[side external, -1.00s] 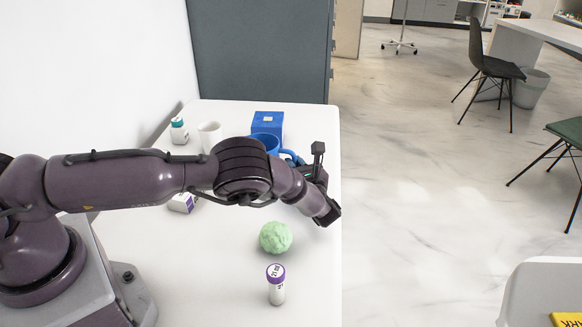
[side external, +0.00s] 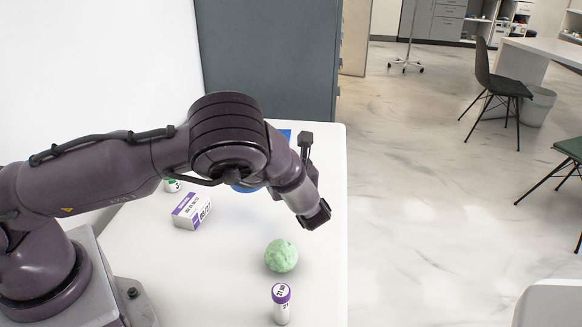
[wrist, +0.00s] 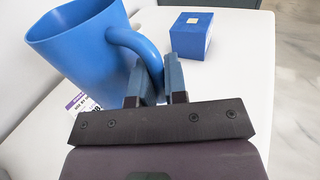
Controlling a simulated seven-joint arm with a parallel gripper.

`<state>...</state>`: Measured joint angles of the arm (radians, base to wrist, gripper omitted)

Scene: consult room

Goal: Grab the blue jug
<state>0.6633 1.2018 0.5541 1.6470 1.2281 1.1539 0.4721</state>
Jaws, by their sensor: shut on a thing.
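The blue jug (wrist: 85,55) fills the upper left of the wrist view, its open rim at the left and its handle curving toward me. My gripper (wrist: 157,78) is shut on the handle, with a finger on either side. In the side view my arm hides most of the jug; only a blue sliver (side external: 246,188) shows below the arm. I cannot tell whether the jug's base touches the table.
A blue box (wrist: 191,36) stands beyond the gripper on the white table (side external: 230,260). A white and purple carton (side external: 191,210), a green ball (side external: 281,256) and a purple-capped vial (side external: 281,303) stand nearer. The table's right edge is clear.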

